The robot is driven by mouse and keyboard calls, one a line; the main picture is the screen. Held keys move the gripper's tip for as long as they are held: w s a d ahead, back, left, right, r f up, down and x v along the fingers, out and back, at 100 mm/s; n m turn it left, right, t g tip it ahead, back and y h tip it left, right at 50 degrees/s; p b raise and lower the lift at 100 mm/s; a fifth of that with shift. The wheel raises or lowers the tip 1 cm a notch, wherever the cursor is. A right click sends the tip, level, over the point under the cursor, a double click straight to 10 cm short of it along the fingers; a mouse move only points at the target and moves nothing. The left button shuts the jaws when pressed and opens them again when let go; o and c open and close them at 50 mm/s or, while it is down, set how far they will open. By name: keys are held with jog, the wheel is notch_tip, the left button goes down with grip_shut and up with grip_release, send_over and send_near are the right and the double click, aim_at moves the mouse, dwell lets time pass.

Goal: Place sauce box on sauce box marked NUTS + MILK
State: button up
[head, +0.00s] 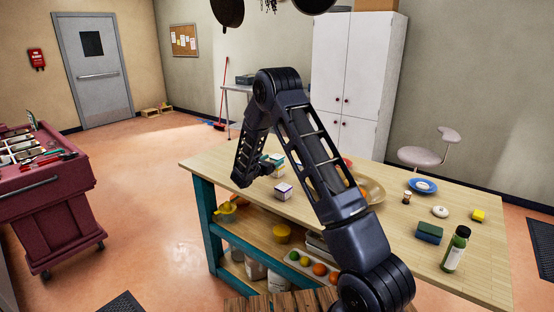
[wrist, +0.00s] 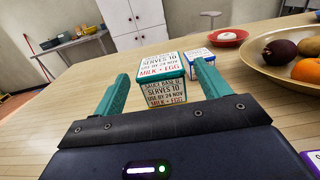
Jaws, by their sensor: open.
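A sauce box with a teal-edged lid (wrist: 160,68) stands upright on the table, its label reading MILK + EGG on top and front. My gripper (wrist: 161,76) is open, its teal fingers to the left and right of this box; how far they reach along it I cannot tell. A blue-edged box (wrist: 197,60) stands just behind it to the right; its small print is not clearly readable. A purple-edged box (wrist: 313,158) is cut off at the lower right; it also shows in the head view (head: 284,191). In the head view my arm partly hides the boxes.
A wide gold bowl of fruit (wrist: 258,70) stands close to the right of the boxes. A red plate (wrist: 229,37) lies behind. A blue plate (head: 422,186), sponge (head: 429,233) and green bottle (head: 456,250) occupy the table's right part. The table (wrist: 50,108) is clear on the left.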

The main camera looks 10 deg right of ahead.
jog(key=v, duration=0.6)
jog(key=s+d+r+m+g+y, duration=0.2)
jog(key=s+d+r+m+g, duration=1.05)
jog(key=s+d+r, duration=0.65)
jog(key=s+r+m+t+y, duration=0.1)
jog(key=s+m+y, duration=0.4)
jog(key=s, duration=0.9)
jog(key=s+r+m+t+y, duration=0.2)
jog(key=s+m+y, duration=0.3)
jog(key=s+m, duration=0.4)
jog(key=s+t, duration=0.1)
jog(key=s, duration=0.5)
jog(key=shift+s+a+y, duration=0.25)
jog(key=shift+a+y, duration=0.1)
jog(key=shift+y, duration=0.05)
